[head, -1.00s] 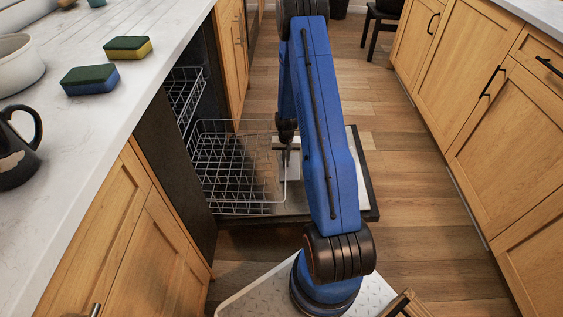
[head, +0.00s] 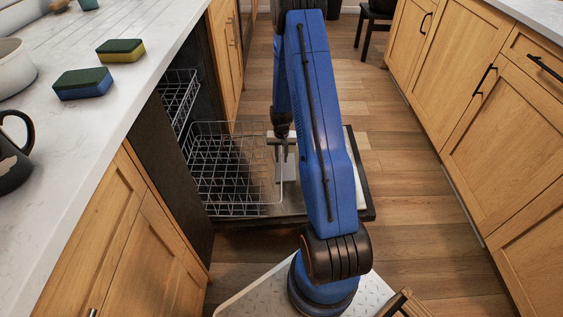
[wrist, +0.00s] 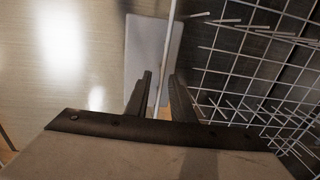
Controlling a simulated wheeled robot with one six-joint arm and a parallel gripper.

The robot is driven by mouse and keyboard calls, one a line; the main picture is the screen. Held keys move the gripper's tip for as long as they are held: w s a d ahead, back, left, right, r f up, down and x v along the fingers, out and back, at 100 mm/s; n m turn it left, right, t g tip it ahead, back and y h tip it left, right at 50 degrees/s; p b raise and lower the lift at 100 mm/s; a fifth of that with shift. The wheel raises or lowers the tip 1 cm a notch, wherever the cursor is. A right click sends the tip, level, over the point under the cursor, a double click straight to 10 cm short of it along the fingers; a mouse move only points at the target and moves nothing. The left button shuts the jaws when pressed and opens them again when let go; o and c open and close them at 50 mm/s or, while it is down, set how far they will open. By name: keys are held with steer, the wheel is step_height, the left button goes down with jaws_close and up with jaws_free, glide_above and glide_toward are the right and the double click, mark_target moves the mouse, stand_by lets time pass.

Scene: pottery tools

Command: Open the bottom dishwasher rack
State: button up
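The bottom dishwasher rack (head: 232,165) is a wire basket, pulled well out over the lowered dishwasher door (head: 355,178). My gripper (head: 284,152) points down at the rack's outer edge, partly screened by my blue arm in the head view. In the wrist view, the two dark fingers of my gripper (wrist: 160,80) stand a little apart, on either side of the rack's thin rim wire (wrist: 168,45). A narrow gap shows between the fingers, and I see no clear grip on the wire. The rack's grid (wrist: 262,60) lies to the right.
The upper rack (head: 178,98) sits inside the dishwasher. Sponges (head: 83,84), a dark mug (head: 14,155) and a white pot (head: 14,68) stand on the left counter (head: 105,110). Cabinets (head: 500,120) line the right side. Wooden floor (head: 415,200) is clear between.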

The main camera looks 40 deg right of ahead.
step_height(320, 180, up, 14)
steer(key=shift+f, duration=0.15)
stand_by(0.3)
stand_by(0.4)
steer(key=s+a+r+n+t, duration=0.1)
steer(key=s+a+r, duration=0.2)
steer(key=a+r, duration=0.35)
steer(key=s+a+r+n, duration=0.1)
steer(key=s+a+r, duration=0.2)
steer(key=r, duration=0.7)
steer(key=s+a+r+n+t, duration=0.1)
steer(key=s+a+r, duration=0.35)
steer(key=r, duration=0.35)
steer(key=s+a+r+n+t, duration=0.1)
steer(key=s+a+r, duration=0.2)
steer(key=s, duration=0.4)
steer(key=s+a+r+n+t, duration=0.1)
steer(key=s+a+r, duration=0.2)
steer(key=s, duration=0.5)
steer(key=s+a+r+n, duration=0.2)
steer(key=s+a+r, duration=0.1)
steer(key=s+a, duration=0.2)
steer(key=shift+s+r+t, duration=0.3)
steer(key=shift+s+t, duration=0.1)
steer(key=shift+s, duration=0.85)
